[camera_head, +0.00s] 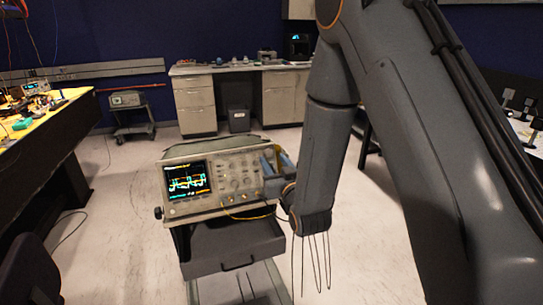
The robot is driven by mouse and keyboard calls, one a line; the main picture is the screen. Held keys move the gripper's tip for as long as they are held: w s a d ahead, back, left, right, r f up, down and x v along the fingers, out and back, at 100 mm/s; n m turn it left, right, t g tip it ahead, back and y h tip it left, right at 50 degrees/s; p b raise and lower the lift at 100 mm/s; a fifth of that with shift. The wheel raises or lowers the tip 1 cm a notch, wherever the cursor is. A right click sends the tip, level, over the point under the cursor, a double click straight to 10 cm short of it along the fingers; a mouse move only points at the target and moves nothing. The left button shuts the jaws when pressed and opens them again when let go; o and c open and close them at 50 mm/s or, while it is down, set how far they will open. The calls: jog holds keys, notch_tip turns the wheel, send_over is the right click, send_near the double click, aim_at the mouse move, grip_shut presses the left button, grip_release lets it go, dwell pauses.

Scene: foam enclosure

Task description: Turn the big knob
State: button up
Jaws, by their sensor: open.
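A beige oscilloscope (212,160) with a lit screen (187,180) sits on a cart in the middle of the head view. Its control panel (232,175) carries several small knobs and buttons right of the screen. They are too small to tell which is the big knob, and it may be hidden. My gripper (270,160), blue-grey, is at the oscilloscope's right side, close to the right edge of the panel. It is open. I cannot tell whether it touches the oscilloscope. My wrist and arm come in from the right.
The cart has a dark drawer (233,245) under the oscilloscope. A yellow cable (245,217) hangs at the panel's lower edge. A cluttered workbench (50,120) stands at left, cabinets (195,103) and a second instrument cart (133,125) at the back. The floor left of the cart is clear.

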aim_at(271, 155)
jog(key=shift+p+x, duration=0.3)
jog(key=shift+x, duration=1.1)
grip_shut()
jog(key=shift+d+n+b, duration=0.1)
jog(key=shift+n+b, duration=0.25)
jog(key=shift+n, duration=0.15)
jog(key=n+y+b, duration=0.1)
jog(key=n, duration=0.1)
jog(key=n+g+y+b, duration=0.1)
jog(key=n, duration=0.1)
jog(key=shift+w+d+n+b, duration=0.15)
jog(key=shift+d+n+b, duration=0.15)
jog(key=shift+n, duration=0.1)
jog(key=shift+r+n+g+y+b, duration=0.1)
jog(key=shift+n+g+y+b, duration=0.4)
jog(key=shift+n, duration=0.75)
jog(key=shift+n+g+y+b, duration=0.45)
jog(key=shift+n+g+y, duration=0.05)
jog(key=shift+n, duration=0.75)
jog(key=shift+n, duration=0.3)
